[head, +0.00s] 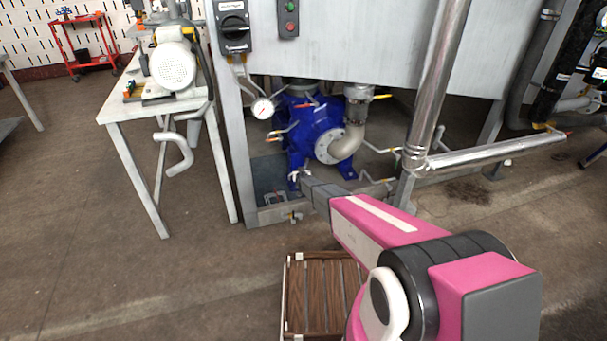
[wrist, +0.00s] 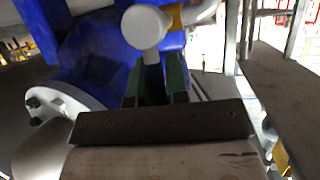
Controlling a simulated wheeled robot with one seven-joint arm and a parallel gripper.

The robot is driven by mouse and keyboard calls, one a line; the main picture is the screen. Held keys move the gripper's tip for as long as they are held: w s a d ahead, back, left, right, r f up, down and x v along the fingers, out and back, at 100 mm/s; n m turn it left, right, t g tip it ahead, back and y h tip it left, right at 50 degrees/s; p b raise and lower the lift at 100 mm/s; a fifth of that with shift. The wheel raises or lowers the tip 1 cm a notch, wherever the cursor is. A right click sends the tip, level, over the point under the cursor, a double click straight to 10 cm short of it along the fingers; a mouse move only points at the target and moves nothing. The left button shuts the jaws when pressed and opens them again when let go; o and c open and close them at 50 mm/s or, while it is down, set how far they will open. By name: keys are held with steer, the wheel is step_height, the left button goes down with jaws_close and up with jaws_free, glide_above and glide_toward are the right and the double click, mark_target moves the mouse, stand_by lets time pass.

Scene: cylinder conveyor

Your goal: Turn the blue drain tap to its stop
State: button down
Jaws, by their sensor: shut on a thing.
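The big blue pump (head: 310,125) sits under the steel tank, and its blue side fills the upper left of the wrist view (wrist: 95,45). Low at the pump's front, the drain tap's pale rounded body (wrist: 145,27) shows just beyond my fingers in the wrist view. My gripper (wrist: 155,80) is shut on the tap, its dark green fingers reaching up to it. The tap's blue handle is mostly hidden between and behind the fingers. In the head view my gripper (head: 300,178) meets the tap at the pump's foot, too small to tell the handle's angle.
A steel frame rail (head: 265,214) runs low below my gripper. A slatted wooden crate (head: 325,290) stands on the floor in front. A slanting steel pipe (head: 435,80) is to the right. A white table (head: 130,100) with a machine stands left.

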steer(key=c, duration=1.1)
jaws_free()
steer(key=v, duration=1)
steer(key=shift+s+d+r, duration=0.15)
steer(key=shift+s, duration=0.2)
steer(key=s+d+r+g, duration=0.4)
steer(key=s+d+r, duration=0.2)
steer(key=s, duration=0.7)
steer(key=s+d+r+m+g+h, duration=0.1)
steer(key=s+d+r+g, duration=0.4)
steer(key=s+r, duration=0.5)
steer(key=s+d+r+g, duration=0.4)
steer(key=s+d+r, duration=0.4)
steer(key=s, duration=0.8)
steer(key=shift+s+d+r+h, duration=0.1)
steer(key=shift+s+r+h, duration=0.2)
steer(key=shift+r, duration=0.3)
